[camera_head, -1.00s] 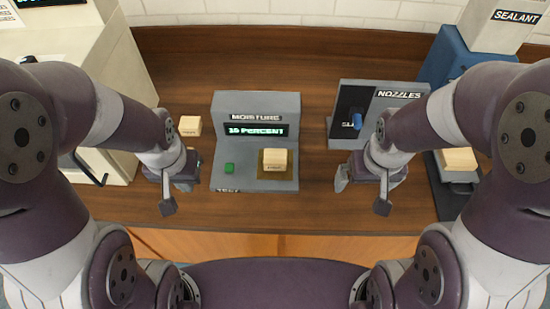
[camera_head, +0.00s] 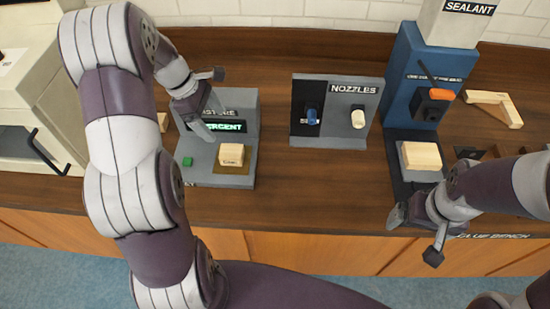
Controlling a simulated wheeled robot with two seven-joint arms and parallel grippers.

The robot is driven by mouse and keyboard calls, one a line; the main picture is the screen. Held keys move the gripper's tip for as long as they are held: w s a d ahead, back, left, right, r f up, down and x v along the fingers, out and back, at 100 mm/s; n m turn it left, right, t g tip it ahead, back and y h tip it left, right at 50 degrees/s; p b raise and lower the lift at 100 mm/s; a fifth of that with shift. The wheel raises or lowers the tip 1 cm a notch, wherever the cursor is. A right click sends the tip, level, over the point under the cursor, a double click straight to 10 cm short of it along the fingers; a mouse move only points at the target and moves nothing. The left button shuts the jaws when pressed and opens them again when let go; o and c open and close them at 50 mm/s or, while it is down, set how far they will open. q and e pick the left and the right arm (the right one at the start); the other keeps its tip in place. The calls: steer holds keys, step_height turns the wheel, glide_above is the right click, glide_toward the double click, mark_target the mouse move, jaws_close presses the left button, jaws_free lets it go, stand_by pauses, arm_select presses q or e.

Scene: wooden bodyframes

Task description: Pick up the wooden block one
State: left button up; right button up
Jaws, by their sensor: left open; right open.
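Several pale wooden blocks are in view, and I cannot read which is block one. A wooden block (camera_head: 231,154) with a small dark label sits on the pad of the grey moisture meter (camera_head: 207,173). A second wooden block (camera_head: 421,155) lies on the base of the blue sealant station (camera_head: 404,70). A third block (camera_head: 162,122) is mostly hidden behind my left arm. My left gripper (camera_head: 212,102) is open and empty, in front of the meter's display and above the first block in the picture. My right gripper (camera_head: 415,236) is open and empty at the counter's front edge, below the second block.
A grey nozzle stand (camera_head: 347,133) holds a blue and a white nozzle. An angled wooden frame piece (camera_head: 497,106) lies at the far right. A cream oven-like machine (camera_head: 30,115) stands at the left.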

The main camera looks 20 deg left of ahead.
mark_target(230, 151)
arm_select(q)
steer(key=shift+n, duration=0.6)
steer(key=x, duration=0.5)
steer(key=s+p+x, duration=0.1)
steer(key=x, duration=0.2)
steer(key=shift+d+f, duration=0.1)
steer(key=shift+f, duration=0.2)
steer(key=x, duration=0.3)
steer(key=shift+s+a+f+p, duration=0.15)
steer(key=shift+a+p, duration=0.15)
steer(key=shift+f, duration=0.5)
steer(key=shift+d, duration=0.15)
steer(key=shift+r, duration=0.1)
steer(key=shift+c, duration=1.2)
steer(key=c, duration=0.8)
arm_select(e)
steer(key=shift+a+r, duration=0.7)
steer(key=shift+r, duration=0.2)
